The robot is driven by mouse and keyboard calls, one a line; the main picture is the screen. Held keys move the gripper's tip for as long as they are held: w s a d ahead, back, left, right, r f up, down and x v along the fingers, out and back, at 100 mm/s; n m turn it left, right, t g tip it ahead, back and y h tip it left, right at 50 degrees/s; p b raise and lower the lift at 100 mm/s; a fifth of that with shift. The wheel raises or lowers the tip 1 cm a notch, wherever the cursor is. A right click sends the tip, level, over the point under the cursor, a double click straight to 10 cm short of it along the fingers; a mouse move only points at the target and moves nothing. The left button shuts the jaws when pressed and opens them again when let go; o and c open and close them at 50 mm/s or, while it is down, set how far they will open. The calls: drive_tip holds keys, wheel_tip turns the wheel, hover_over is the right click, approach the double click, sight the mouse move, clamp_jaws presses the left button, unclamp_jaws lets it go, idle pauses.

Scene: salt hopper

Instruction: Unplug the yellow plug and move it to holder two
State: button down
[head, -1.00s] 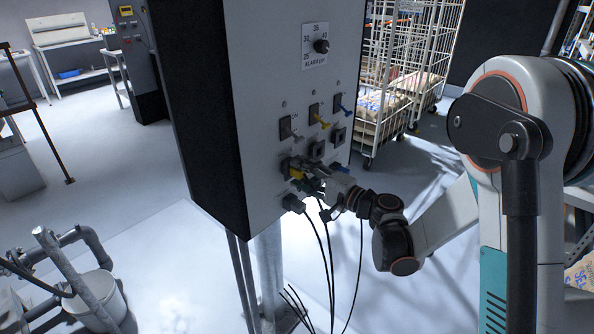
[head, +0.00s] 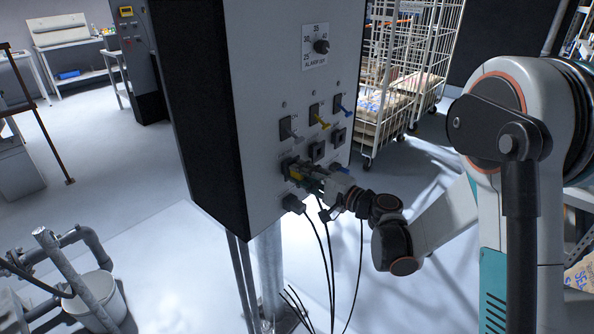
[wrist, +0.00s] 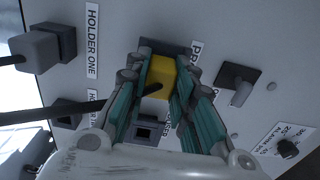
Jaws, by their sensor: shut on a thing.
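The yellow plug (head: 295,174) is at the left socket of the middle row on the grey cabinet. My gripper (head: 304,172) reaches it from the right. In the wrist view, the yellow plug (wrist: 161,73) lies between the teal-padded fingers of my gripper (wrist: 160,85), which are shut on it. Its front end meets a dark socket (wrist: 166,46); I cannot tell how deep it sits. A black cable runs left from it. The label of holder one (wrist: 92,40) is beside a grey plug (wrist: 42,48).
Empty sockets (wrist: 144,130) show below the plug in the wrist view, another (wrist: 68,120) to its left. A grey lever (wrist: 241,92) and the alarm dial (wrist: 287,148) are on the right. Black cables (head: 328,260) hang under the cabinet (head: 260,90).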

drive_tip(key=shift+s+d, duration=0.1)
drive_tip(key=shift+d, duration=0.05)
drive_tip(key=shift+b+v, duration=0.45)
drive_tip(key=shift+v, duration=1.95)
drive_tip(key=w+d+f+b, duration=0.3)
drive_tip(key=w+d+f, duration=0.4)
drive_tip(key=d+f, duration=0.3)
wheel_tip(320, 180, down, 3)
drive_tip(key=shift+d+r+b, duration=0.1)
drive_tip(key=shift+d+b, duration=0.1)
drive_tip(key=shift+b, duration=0.15)
drive_tip(key=shift+w+a, duration=0.1)
drive_tip(key=shift+x, duration=2.8)
drive_tip(key=shift+x, duration=1.65)
